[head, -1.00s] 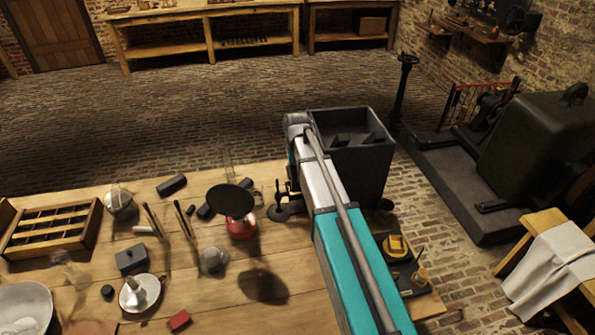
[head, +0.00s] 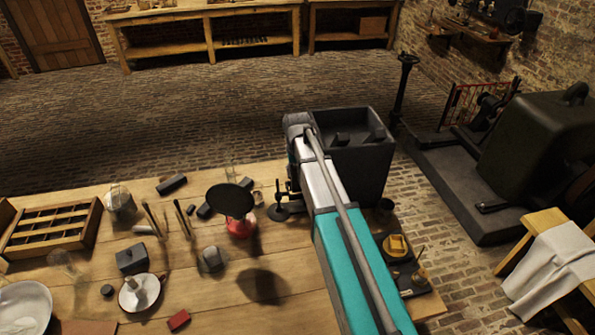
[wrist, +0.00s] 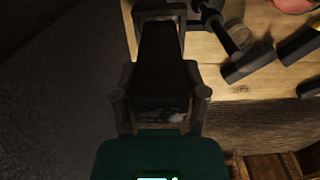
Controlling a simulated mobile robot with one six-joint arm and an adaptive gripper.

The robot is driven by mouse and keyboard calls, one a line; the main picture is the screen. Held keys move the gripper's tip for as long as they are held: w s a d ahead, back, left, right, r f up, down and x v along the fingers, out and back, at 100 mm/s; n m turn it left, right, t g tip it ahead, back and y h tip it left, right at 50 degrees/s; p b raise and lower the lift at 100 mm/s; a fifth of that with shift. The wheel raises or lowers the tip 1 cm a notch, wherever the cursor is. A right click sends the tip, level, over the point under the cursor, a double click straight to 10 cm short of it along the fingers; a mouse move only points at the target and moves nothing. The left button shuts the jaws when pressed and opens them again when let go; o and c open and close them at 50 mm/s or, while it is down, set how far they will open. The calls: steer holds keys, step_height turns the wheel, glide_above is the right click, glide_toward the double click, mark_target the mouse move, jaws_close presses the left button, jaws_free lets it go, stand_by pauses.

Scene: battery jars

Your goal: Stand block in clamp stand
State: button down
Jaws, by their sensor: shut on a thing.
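My gripper (wrist: 161,78) is shut on a long dark block (wrist: 160,65), one finger on each side of it. In the wrist view the block points away from the palm, near the wooden table's edge. A black stand with an upright rod and a flat base, which looks like the clamp stand (head: 278,210), stands on the table just left of my arm in the head view. It seems to show in the wrist view (wrist: 228,42) to the right of the block, apart from it. In the head view my arm hides the gripper and the block.
A large dark open bin (head: 350,160) stands beyond the table edge, close to my arm. A black disc (head: 231,200) above a red base, several dark blocks (head: 172,184) and glassware crowd the table to the left. A black tray (head: 410,277) lies to the right.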

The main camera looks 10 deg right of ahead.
mark_target(297, 185)
steer(key=shift+f+b, duration=3.75)
steer(key=shift+f, duration=0.05)
stand_by(0.5)
steer(key=shift+c, duration=0.2)
jaws_free()
steer(key=shift+r, duration=0.2)
stand_by(0.3)
